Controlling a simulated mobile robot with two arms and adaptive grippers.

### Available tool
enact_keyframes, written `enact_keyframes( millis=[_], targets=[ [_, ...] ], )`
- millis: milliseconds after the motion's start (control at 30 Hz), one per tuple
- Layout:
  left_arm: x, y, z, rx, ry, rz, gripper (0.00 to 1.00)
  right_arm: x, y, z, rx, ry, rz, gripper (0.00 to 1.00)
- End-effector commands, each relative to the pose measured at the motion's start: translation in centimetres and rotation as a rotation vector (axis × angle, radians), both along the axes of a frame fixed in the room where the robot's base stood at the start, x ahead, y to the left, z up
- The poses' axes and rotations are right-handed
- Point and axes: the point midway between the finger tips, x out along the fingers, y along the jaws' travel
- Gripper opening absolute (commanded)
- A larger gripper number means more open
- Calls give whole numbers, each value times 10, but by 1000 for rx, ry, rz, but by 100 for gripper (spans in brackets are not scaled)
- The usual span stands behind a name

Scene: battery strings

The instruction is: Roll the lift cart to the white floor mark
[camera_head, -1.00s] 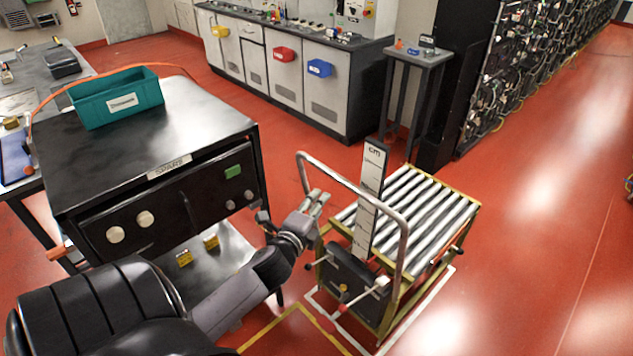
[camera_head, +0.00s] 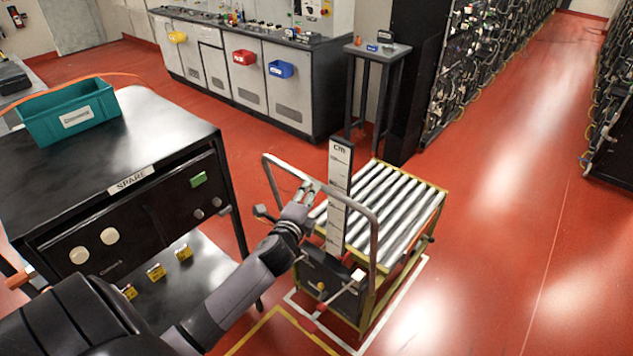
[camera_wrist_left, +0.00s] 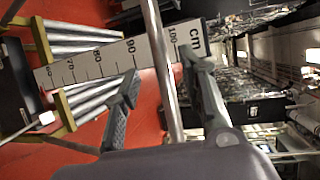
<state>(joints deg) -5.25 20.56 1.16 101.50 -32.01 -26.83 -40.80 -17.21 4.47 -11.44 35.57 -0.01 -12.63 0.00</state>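The lift cart (camera_head: 393,212) has a roller top on a yellow frame, a bent grey push handle (camera_head: 373,245) and an upright white cm scale (camera_head: 338,190). It stands within the white floor mark (camera_head: 396,301), a painted outline partly hidden by the cart. My left gripper (camera_head: 308,187) is at the handle's upper bar. In the left wrist view the grey bar (camera_wrist_left: 164,70) passes between the two fingers of my left gripper (camera_wrist_left: 160,62), with gaps showing on both sides. The fingers look open. My right gripper is not in view.
A black SPARE cabinet (camera_head: 160,130) with a teal bin (camera_head: 70,108) stands left of the cart. A yellow floor outline (camera_head: 275,330) lies at the front. Grey counters (camera_head: 298,90) and a small side table (camera_head: 372,52) stand behind. Red floor at right is clear.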

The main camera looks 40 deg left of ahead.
Motion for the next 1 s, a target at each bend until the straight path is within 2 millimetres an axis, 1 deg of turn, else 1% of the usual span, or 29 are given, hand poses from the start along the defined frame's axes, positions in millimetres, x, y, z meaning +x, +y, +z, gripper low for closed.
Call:
enact_keyframes(
  millis=[33,200,400,600,833,1000],
  targets=[
    [11,3,0,0,-1,1,38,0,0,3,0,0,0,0],
    [40,13,-7,-1,1,1,38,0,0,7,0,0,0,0],
    [61,20,-11,-1,-1,0,38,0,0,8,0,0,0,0],
    [68,22,-14,0,0,-1,38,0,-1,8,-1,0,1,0],
    [68,22,-14,0,0,-1,38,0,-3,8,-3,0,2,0],
    [68,22,-14,0,0,-1,27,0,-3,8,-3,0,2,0]
  ],
)
